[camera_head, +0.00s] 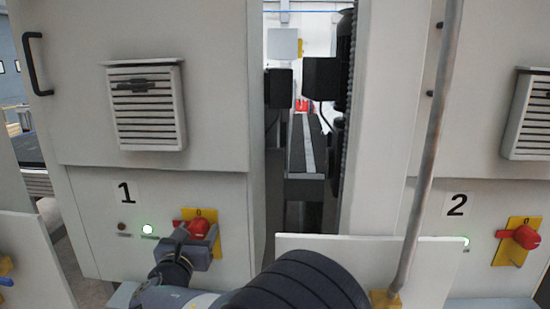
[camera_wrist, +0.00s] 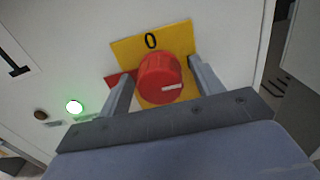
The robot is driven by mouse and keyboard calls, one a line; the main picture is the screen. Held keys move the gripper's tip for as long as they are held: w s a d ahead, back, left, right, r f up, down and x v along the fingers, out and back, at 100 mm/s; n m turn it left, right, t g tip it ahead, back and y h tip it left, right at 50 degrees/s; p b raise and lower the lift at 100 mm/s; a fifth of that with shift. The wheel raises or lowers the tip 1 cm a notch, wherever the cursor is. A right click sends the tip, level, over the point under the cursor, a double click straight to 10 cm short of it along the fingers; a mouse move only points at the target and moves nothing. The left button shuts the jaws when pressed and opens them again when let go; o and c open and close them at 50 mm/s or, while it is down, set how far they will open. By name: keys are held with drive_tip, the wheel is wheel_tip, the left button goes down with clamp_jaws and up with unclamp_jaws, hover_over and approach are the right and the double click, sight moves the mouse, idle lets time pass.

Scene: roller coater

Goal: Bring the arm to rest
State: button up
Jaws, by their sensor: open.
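My gripper (camera_wrist: 160,92) is open, with its two fingers on either side of the red rotary knob (camera_wrist: 160,78) on the yellow plate (camera_wrist: 150,45) marked 0. I cannot tell whether the fingers touch the knob. In the head view my gripper (camera_head: 197,243) is at the red knob (camera_head: 199,228) on the panel marked 1. My arm reaches in from the bottom of the picture and hides part of the panel.
A lit green lamp (camera_head: 147,229) and a dark reddish lamp (camera_head: 122,226) sit left of the knob. Cabinet 2 (camera_head: 455,206) has its own red knob (camera_head: 526,237) at right. A slanted rod (camera_head: 431,150) and a pale panel (camera_head: 350,255) stand right of my arm.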

drive_tip(key=shift+r+n+p, duration=0.15)
drive_tip(key=shift+n+p, duration=1.15)
drive_tip(key=shift+p, duration=0.6)
drive_tip(key=shift+s+a+f+b, duration=0.15)
drive_tip(key=shift+s+b, duration=0.15)
drive_tip(key=shift+s, duration=0.2)
drive_tip(key=shift+s+f+b, duration=0.1)
drive_tip(key=shift+s+b, duration=0.2)
drive_tip(key=shift+s, duration=0.2)
drive_tip(key=shift+s+r, duration=0.1)
drive_tip(key=shift+s, duration=0.25)
